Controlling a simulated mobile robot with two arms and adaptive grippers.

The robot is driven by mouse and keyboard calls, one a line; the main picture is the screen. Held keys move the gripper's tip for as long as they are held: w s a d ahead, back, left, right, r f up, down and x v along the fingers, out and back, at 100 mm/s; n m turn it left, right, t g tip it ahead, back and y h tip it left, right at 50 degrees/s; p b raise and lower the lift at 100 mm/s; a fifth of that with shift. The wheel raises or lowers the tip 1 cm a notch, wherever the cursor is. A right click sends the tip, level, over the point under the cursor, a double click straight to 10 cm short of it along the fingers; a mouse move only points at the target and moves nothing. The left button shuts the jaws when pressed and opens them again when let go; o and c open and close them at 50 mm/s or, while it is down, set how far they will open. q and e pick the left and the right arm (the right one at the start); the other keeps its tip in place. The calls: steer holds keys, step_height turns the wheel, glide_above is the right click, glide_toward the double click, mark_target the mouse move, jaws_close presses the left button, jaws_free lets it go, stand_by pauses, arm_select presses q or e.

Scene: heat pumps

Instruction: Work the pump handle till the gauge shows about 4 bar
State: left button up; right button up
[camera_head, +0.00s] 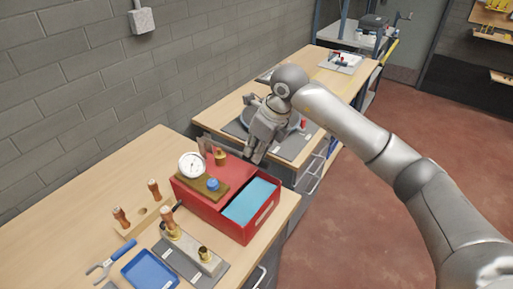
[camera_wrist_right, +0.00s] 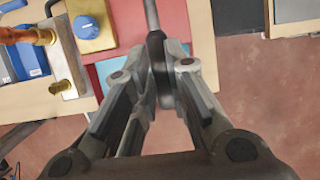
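The red test pump (camera_head: 205,205) stands on the wooden bench with an open tank holding blue liquid (camera_head: 250,200). Its round white gauge (camera_head: 191,166) faces me; the needle is too small to read. A blue knob (camera_head: 213,185) sits on a brass-coloured block and shows in the right wrist view (camera_wrist_right: 86,27). The pump handle, a grey rod with a black grip (camera_wrist_right: 157,45), lies between the fingers of my right gripper (camera_wrist_right: 159,58), which appears shut on the grip. In the head view my right gripper (camera_head: 256,153) is beyond the tank, hiding the handle's end. My left gripper is out of view.
A blue tray (camera_head: 150,270), a metal manifold (camera_head: 190,250) and wooden-handled tools (camera_head: 121,217) lie left of the pump. Behind my gripper, a second bench carries a grey mat (camera_head: 290,147). The floor to the right is clear.

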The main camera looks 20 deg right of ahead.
steer(key=shift+f+b, duration=0.95)
steer(key=shift+f, duration=0.5)
steer(key=shift+f+b, duration=0.7)
steer(key=shift+f, duration=0.15)
step_height(320, 180, up, 12)
steer(key=p, duration=0.6)
steer(key=shift+f, duration=0.15)
stand_by(0.8)
